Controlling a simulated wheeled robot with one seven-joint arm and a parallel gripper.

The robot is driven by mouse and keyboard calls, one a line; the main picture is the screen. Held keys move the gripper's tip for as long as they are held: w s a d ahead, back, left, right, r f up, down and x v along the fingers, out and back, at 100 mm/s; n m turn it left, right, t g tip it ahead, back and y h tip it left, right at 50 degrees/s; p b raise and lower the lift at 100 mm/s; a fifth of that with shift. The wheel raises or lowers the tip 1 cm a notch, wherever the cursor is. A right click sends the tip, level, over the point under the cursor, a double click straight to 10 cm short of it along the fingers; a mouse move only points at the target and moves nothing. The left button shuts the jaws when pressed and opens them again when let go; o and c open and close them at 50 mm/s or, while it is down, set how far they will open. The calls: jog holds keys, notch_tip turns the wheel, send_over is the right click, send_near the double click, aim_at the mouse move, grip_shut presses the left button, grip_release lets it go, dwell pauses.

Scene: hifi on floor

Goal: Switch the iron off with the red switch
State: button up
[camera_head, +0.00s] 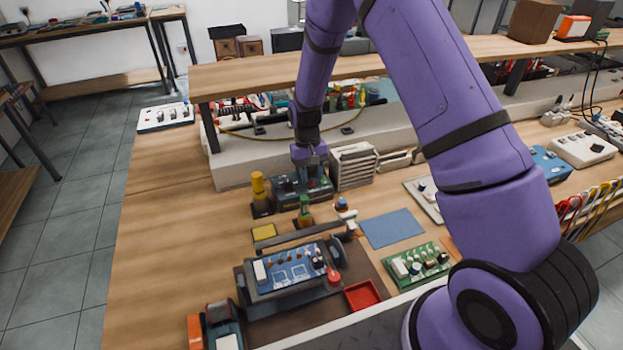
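A dark teal box with small details on its front (289,194), which looks like the iron's station, stands on the bench against the low light-grey ledge. My gripper (310,177) points down at its top, in front of the ledge; I cannot tell whether it touches the box. The fingers are small and dark, and whether they are open or shut is unclear. I cannot make out a red switch on the box; the gripper covers part of it. A yellow-handled tool (258,186) stands in a dark holder left of the box, and a green-handled one (304,205) stands in front.
A board clamp (243,279) with a blue circuit board and red knob is at front. A red tray (362,294), green board (418,266), blue mat (393,228) and yellow sponge (264,232) lie nearby. A grey slatted block (354,166) stands right of the box. A shelf (240,78) overhangs behind.

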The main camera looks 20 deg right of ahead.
jog(key=shift+v, duration=2.85)
jog(key=shift+r, duration=0.25)
jog(key=s+d+r+t, duration=0.2)
jog(key=s+r, duration=0.4)
jog(key=r, duration=0.7)
jog(key=s+d+r+t, duration=0.2)
jog(key=s+r, duration=0.4)
jog(key=r, duration=0.6)
jog(key=s+d+r+t, duration=0.1)
jog(key=s+r, duration=0.3)
jog(key=s, duration=0.7)
jog(key=s+d+r+t, duration=0.2)
jog(key=s+r+t, duration=0.1)
jog(key=s, duration=0.8)
jog(key=shift+r, duration=0.75)
